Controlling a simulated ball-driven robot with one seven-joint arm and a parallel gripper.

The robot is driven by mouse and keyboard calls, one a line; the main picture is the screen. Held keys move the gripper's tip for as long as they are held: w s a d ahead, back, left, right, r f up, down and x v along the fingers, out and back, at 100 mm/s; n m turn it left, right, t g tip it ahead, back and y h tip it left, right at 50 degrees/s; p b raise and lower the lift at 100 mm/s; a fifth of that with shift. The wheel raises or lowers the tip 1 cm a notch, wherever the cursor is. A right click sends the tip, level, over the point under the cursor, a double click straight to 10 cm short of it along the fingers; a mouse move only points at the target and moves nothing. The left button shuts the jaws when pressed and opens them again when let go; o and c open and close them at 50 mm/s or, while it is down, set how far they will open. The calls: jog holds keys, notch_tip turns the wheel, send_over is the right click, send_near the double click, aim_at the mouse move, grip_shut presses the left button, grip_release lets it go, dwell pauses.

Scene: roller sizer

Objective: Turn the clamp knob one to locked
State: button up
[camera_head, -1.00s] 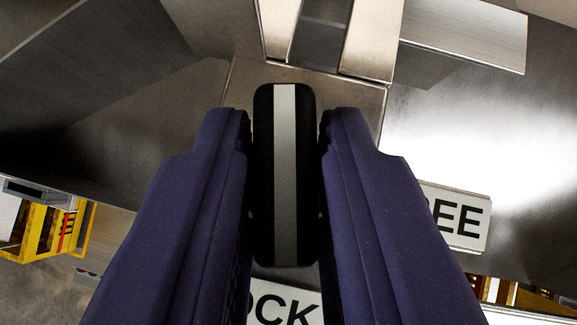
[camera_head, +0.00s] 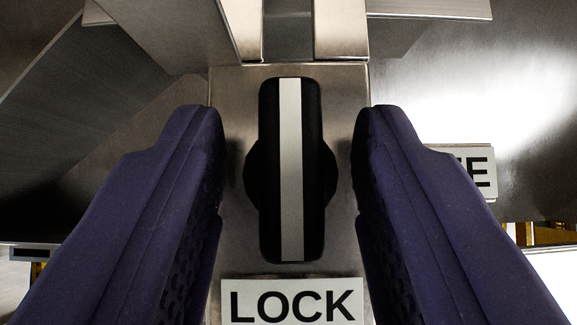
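The clamp knob (camera_head: 310,170) is a black elongated handle on a round base, with a pale stripe along its length. It stands upright in the picture, its lower end pointing at the white LOCK label (camera_head: 292,301). My gripper (camera_head: 290,120) is open, with one dark blue finger on each side of the knob. A clear gap shows between each finger and the knob. A second label (camera_head: 470,165) at the right is partly hidden behind the right finger; only its last letters show.
The knob sits on a metal plate (camera_head: 232,85). Two metal bars (camera_head: 341,30) stand above it at the top. Slanted metal panels (camera_head: 180,35) fill the upper left, and a bright metal surface (camera_head: 500,110) lies at the right.

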jog(key=shift+r, duration=0.1)
jog(key=shift+s+r, duration=0.2)
jog(key=shift+r, duration=0.1)
jog(key=p+v, duration=0.2)
jog(key=v, duration=0.5)
jog(key=shift+s+f, duration=0.1)
